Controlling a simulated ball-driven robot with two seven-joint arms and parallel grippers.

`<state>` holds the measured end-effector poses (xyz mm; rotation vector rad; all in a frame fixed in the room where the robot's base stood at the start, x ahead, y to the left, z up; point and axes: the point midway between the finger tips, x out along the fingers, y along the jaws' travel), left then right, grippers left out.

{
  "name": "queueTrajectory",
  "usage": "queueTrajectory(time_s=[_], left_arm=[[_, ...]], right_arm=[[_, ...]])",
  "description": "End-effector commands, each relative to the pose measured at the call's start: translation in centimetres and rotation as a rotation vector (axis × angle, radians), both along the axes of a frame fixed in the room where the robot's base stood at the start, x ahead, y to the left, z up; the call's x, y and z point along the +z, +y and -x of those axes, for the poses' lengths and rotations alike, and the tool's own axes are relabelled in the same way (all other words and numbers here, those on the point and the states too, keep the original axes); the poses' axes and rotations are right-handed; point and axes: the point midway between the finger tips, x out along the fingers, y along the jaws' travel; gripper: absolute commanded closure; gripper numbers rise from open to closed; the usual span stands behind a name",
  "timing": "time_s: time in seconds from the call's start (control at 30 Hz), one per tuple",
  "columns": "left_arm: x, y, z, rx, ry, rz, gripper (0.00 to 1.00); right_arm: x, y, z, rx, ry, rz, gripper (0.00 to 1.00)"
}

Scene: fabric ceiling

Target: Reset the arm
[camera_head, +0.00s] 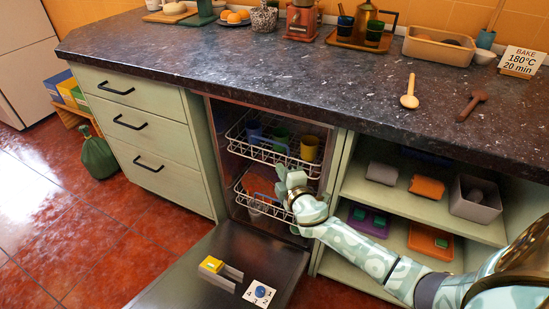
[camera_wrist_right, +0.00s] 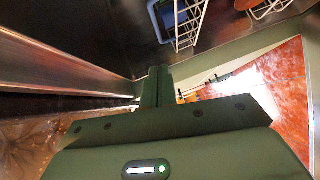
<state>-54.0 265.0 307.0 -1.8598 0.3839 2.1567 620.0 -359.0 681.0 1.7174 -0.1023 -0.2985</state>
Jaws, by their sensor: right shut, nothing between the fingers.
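My right arm comes in from the right in the head view, and its gripper (camera_head: 283,177) is at the open front of the dishwasher, by the lower rack (camera_head: 248,205). In the right wrist view the two fingers (camera_wrist_right: 156,86) are together with nothing between them. The upper rack (camera_head: 272,153) holds a blue cup (camera_head: 253,132), a green cup (camera_head: 280,138) and a yellow cup (camera_head: 309,147). The gripper and wrist hide part of the lower rack. My left gripper is not in view.
Open shelves (camera_head: 420,202) with boxes stand right of the dishwasher. The dark worktop (camera_head: 300,70) overhangs above. Red floor (camera_head: 60,240) is free at left.

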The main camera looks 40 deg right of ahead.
Motion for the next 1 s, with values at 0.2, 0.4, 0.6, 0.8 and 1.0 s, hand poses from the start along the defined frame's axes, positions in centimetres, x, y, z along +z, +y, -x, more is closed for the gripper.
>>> queueTrajectory(time_s=[0.2,0.4,0.6,0.8,1.0], left_arm=[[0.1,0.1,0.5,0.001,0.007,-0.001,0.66],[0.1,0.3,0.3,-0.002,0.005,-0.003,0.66],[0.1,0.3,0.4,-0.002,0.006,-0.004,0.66],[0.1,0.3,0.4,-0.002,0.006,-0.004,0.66],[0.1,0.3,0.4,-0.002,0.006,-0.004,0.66]], right_arm=[[0.0,0.1,0.5,0.0,0.0,0.0,1.0],[-4.2,-0.5,1.3,-0.008,0.101,-0.091,1.0],[-18.4,-0.5,9.7,-0.114,0.403,-0.347,1.0],[-30.2,1.1,24.0,-0.279,0.692,-0.568,1.0],[-36.9,3.7,40.9,-0.479,0.943,-0.73,1.0]])
